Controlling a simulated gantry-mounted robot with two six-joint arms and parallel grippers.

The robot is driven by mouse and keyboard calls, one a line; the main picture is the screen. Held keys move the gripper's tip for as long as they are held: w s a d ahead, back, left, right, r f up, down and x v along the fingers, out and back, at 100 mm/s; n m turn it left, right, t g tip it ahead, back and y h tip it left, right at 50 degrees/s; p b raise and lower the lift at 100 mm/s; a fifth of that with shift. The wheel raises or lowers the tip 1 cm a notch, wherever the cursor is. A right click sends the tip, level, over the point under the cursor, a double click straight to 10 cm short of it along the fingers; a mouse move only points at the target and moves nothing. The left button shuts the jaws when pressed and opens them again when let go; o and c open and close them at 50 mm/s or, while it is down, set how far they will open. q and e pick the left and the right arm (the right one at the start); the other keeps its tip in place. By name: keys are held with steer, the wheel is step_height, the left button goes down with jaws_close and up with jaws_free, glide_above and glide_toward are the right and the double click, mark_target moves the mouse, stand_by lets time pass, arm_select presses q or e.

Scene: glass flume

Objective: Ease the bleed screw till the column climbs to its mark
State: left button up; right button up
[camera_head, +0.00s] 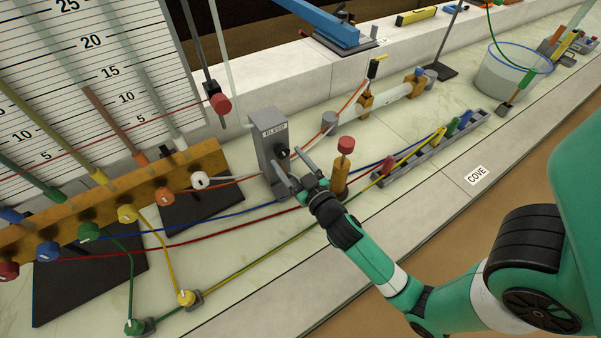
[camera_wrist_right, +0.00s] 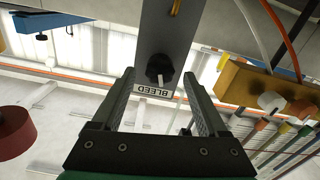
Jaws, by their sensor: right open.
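The bleed screw is a black knob (camera_head: 281,152) on the front of a grey upright block labelled BLEED (camera_head: 268,172). In the right wrist view the knob (camera_wrist_right: 159,66) sits between my right gripper's fingers, above the label (camera_wrist_right: 154,91). My right gripper (camera_head: 289,164) is open around the knob; contact cannot be told. The scale board (camera_head: 100,62) carries slanted tubes with coloured columns, among them an orange one (camera_head: 110,122). A thin red line crosses the scale to a red knob (camera_head: 220,104) on a rod. Which column belongs to the screw is unclear. My left gripper is out of view.
A brass post with a red cap (camera_head: 345,146) stands close right of my right gripper. A brass manifold (camera_head: 120,200) with coloured knobs lies left. A grey tray (camera_head: 425,162) and clear bucket (camera_head: 512,75) are farther right.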

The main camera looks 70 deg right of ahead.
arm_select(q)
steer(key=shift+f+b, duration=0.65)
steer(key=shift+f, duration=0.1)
arm_select(e)
steer(key=v, duration=0.8)
